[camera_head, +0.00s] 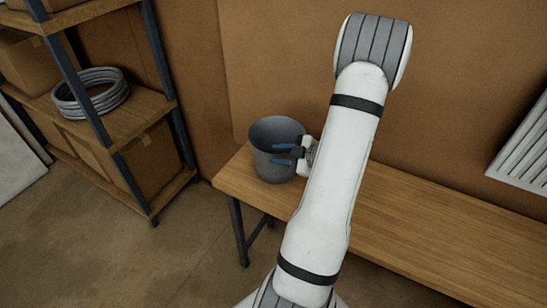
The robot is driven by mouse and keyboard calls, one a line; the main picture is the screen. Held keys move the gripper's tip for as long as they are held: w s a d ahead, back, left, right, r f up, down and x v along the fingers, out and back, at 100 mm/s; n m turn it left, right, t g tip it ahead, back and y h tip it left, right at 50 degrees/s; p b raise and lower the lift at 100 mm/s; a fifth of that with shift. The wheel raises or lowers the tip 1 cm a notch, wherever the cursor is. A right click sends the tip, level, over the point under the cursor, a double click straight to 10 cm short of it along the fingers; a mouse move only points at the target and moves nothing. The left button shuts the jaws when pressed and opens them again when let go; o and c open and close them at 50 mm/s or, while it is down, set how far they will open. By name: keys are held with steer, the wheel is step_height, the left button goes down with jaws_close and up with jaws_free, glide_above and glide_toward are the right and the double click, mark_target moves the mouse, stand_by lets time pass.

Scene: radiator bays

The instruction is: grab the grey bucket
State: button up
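The grey bucket (263,168) stands upright on the left end of the wooden bench. Its open top faces up, and its right side is partly hidden by my gripper and arm. The fingers are apart, one near the rim and one lower in front of the outer wall. I cannot tell whether the near wall is between them or whether they touch it. My white arm crosses the middle of the view and hides part of the bench.
The wooden bench (420,215) runs right along the brown wall, and its visible top is clear. A shelf rack (135,118) at left holds a coiled grey hose (92,92) and cardboard boxes (145,160). A white radiator (525,150) hangs at right. Floor lies open in front.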

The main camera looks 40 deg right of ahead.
steer(key=shift+x, duration=1.1)
jaws_close()
stand_by(0.6)
